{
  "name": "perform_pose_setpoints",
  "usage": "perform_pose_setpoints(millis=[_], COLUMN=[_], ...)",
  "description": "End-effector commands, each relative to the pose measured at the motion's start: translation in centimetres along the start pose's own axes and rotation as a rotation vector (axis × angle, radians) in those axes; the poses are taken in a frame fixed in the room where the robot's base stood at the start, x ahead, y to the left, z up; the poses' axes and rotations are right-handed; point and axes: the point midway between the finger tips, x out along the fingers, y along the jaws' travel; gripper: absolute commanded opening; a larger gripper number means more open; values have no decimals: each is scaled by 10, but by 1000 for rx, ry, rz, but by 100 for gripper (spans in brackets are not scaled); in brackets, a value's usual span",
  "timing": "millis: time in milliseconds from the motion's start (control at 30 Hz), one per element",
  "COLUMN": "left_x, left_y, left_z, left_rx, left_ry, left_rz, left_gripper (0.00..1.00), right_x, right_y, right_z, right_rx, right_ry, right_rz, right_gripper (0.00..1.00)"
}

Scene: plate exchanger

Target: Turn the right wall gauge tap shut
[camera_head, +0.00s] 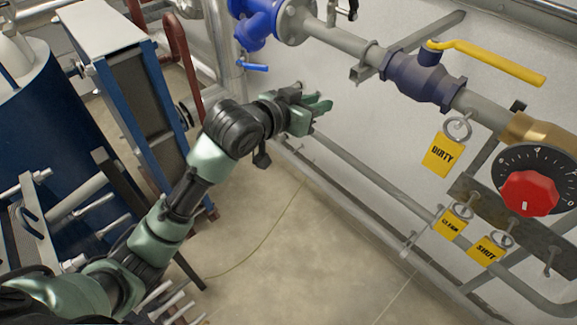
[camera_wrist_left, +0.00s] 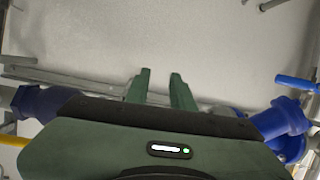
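No gauge that I can clearly identify as the right wall gauge shows. A small tap with a black lever (camera_head: 352,9) is cut off at the top edge of the head view, above the wall pipe. A small blue lever (camera_head: 254,67) sits below the blue valve; a blue lever also shows at the right of the left wrist view (camera_wrist_left: 297,82). I cannot tell which of these, if either, is the gauge tap. My left gripper (camera_head: 315,96) is in front of the wall below the pipe, apart from both levers. Its green fingers (camera_wrist_left: 160,78) are apart and empty. My right gripper is out of view.
The wall pipe carries a blue valve (camera_head: 262,20) and a dark blue valve (camera_head: 420,82) with a yellow handle (camera_head: 487,60). Yellow tags, including DIRTY (camera_head: 443,154), hang near a red knob (camera_head: 529,193). A blue-framed plate unit (camera_head: 140,110) stands left. Floor (camera_head: 290,240) is mostly clear.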

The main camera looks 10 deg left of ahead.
Motion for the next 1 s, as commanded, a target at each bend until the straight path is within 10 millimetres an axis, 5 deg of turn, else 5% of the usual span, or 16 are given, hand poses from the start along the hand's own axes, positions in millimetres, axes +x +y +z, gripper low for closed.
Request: perform_pose_setpoints(millis=[600,1000], left_x=[-32,-45], left_y=[-4,-5], left_z=[119,150], left_rx=[-57,-71], left_ry=[-212,-273], left_rz=[-79,-103], left_gripper=[24,24], right_x=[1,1], right_y=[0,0], right_z=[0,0], right_rx=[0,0], right_ry=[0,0], right_rz=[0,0], right_gripper=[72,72])
